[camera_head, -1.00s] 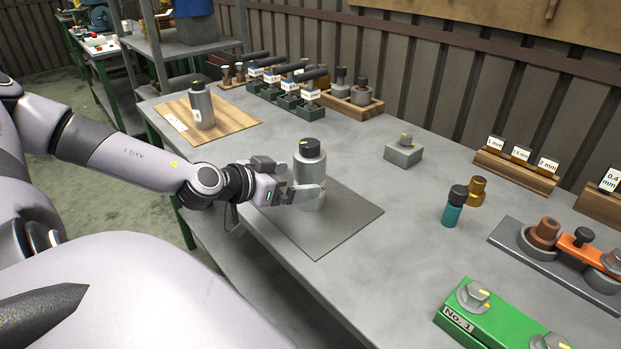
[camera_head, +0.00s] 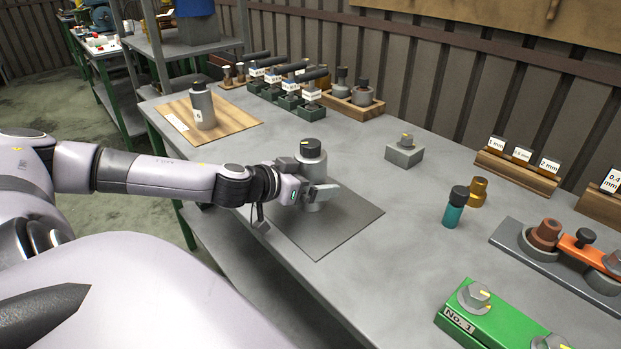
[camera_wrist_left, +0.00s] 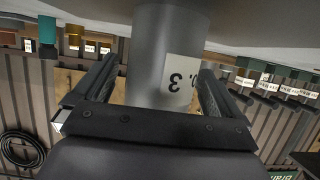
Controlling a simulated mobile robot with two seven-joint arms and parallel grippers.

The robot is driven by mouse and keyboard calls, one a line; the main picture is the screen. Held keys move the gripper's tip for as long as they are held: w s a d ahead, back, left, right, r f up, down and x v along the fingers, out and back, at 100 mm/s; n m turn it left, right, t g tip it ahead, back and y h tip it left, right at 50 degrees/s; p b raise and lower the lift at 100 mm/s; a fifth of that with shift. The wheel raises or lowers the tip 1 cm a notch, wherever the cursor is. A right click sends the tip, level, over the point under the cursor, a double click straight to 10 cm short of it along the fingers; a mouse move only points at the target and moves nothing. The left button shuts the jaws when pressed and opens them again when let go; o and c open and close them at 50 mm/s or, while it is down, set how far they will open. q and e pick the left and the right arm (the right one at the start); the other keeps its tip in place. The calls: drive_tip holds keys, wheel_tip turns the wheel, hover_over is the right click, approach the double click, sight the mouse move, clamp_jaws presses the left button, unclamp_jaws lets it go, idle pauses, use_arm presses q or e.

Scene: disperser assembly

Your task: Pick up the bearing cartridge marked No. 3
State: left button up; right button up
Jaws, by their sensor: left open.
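The bearing cartridge marked No. 3 is a grey cylinder (camera_head: 311,165) with a dark cap. It stands upright on a dark grey mat (camera_head: 345,222) on the bench. In the left wrist view the cartridge (camera_wrist_left: 150,60) appears upside down, with part of a white label reading "3" facing the camera. My left gripper (camera_head: 318,193) is open at the cartridge's lower body. In the wrist view its two fingers lie on either side of the cylinder, with a gap visible at the left finger. My right gripper is not in view.
Another grey cartridge (camera_head: 203,108) stands on a wooden board (camera_head: 243,128) at the back left. A small grey block (camera_head: 404,153), a teal bottle (camera_head: 453,210) and a brass piece (camera_head: 478,191) stand to the right. A green No. 1 block (camera_head: 490,330) is at the front right.

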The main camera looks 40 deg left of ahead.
use_arm(q)
drive_tip(key=c, duration=1.5)
drive_tip(key=shift+w+r, duration=0.1)
drive_tip(key=shift+r, duration=0.1)
clamp_jaws()
